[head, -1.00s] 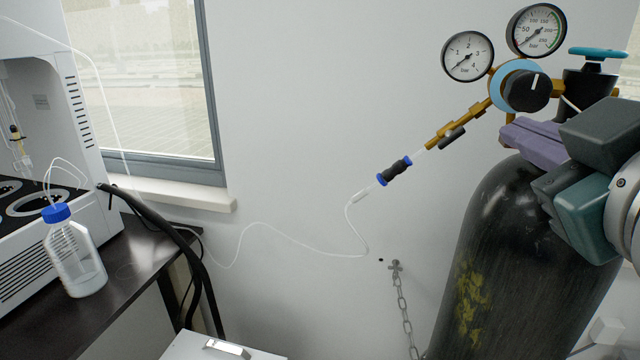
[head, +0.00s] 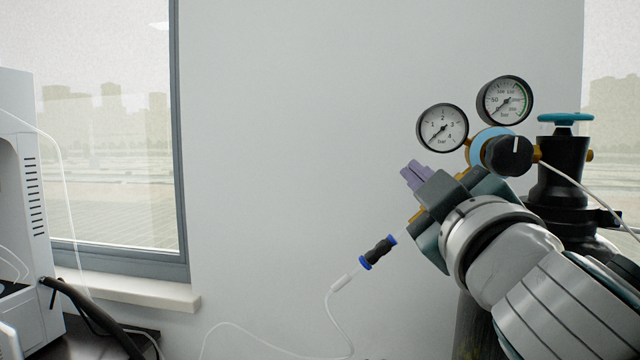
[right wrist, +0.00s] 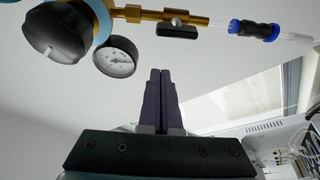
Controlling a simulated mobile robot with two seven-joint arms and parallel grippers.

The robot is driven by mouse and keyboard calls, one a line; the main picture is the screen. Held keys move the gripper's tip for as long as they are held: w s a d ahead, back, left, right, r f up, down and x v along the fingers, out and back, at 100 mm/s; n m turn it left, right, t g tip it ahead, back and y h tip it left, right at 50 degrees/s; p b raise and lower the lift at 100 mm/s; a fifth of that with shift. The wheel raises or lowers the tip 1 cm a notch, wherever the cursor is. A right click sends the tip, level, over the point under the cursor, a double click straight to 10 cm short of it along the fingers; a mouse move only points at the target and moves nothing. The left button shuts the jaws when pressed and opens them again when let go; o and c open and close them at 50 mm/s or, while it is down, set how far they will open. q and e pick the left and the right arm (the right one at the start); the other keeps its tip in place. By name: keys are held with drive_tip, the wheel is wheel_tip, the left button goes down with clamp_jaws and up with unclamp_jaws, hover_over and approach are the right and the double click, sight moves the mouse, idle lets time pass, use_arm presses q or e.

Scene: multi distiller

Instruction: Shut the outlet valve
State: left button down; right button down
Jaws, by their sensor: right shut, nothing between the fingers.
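The outlet valve's small black lever (right wrist: 177,31) shows in the right wrist view, roughly in line with its brass outlet pipe (right wrist: 150,15). In the head view my gripper hides the lever, and only bits of the brass pipe (head: 417,214) show. My right gripper (head: 413,176) is shut and empty, its purple fingers pointing up and left in front of the pipe. In the right wrist view the fingertips (right wrist: 160,73) are below the lever in the picture, with a gap between them. My left gripper is not in view.
The black regulator knob (head: 508,155) and two gauges (head: 442,128) (head: 505,100) sit close above my gripper. The cylinder's teal handwheel (head: 566,118) is to the right. A blue-and-black hose connector (head: 378,252) hangs below the pipe. The wall at left is clear.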

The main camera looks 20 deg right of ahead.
use_arm(q)
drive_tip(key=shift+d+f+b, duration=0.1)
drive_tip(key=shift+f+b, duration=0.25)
drive_tip(key=shift+b, duration=0.15)
use_arm(e)
drive_tip(key=shift+s+d+f, duration=0.25)
drive_tip(key=shift+d+f, duration=0.4)
drive_tip(key=shift+f, duration=0.05)
drive_tip(key=shift+s+d+f, duration=0.25)
drive_tip(key=shift+d+f, duration=0.4)
drive_tip(key=shift+f, duration=0.05)
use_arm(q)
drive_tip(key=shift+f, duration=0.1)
